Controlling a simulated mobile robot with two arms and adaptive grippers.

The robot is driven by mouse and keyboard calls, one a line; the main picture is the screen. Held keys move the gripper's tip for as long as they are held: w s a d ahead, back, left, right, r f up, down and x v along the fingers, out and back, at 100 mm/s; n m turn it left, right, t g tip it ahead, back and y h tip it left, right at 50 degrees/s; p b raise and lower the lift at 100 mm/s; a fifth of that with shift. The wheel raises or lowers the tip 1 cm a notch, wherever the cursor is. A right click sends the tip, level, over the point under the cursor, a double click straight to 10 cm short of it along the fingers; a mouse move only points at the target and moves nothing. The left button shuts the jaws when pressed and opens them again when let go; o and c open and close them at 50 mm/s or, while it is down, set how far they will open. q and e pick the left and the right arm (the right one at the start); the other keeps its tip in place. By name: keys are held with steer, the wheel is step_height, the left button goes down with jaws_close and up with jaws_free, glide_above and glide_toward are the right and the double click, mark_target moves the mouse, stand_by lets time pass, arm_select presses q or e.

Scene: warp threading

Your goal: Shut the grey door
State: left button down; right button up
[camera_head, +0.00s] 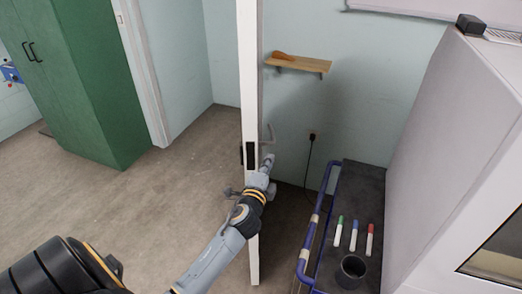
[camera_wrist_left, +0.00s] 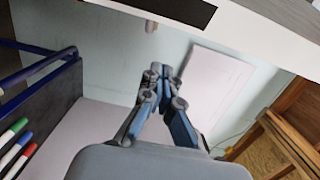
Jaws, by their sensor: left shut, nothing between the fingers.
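The door (camera_head: 249,60) stands open and shows almost edge-on in the head view, as a tall white strip with a black lock plate. A pale handle (camera_head: 269,134) sticks out on its right side. My left gripper (camera_head: 268,160) is shut and empty, just below the handle and by the door's right side. I cannot tell whether it touches the door. In the left wrist view the shut fingers (camera_wrist_left: 160,70) point up the picture, and the door's edge (camera_wrist_left: 240,20) crosses the top. My right gripper is not in view.
A dark cart (camera_head: 350,185) with a blue rail holds several markers and a black cup (camera_head: 351,270), right of my arm. A wooden shelf (camera_head: 300,64) hangs on the wall behind. A green cabinet (camera_head: 85,85) stands left. The floor (camera_head: 170,210) left of the door is clear.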

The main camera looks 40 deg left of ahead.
arm_select(q)
steer(key=a, duration=0.1)
steer(key=w+a+p, duration=0.1)
steer(key=a, duration=0.1)
steer(key=w+a+p, duration=0.1)
steer(key=shift+a, duration=0.3)
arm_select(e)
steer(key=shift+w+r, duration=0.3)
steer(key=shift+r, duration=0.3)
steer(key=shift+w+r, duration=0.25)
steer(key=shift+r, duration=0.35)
arm_select(q)
steer(key=shift+f, duration=0.1)
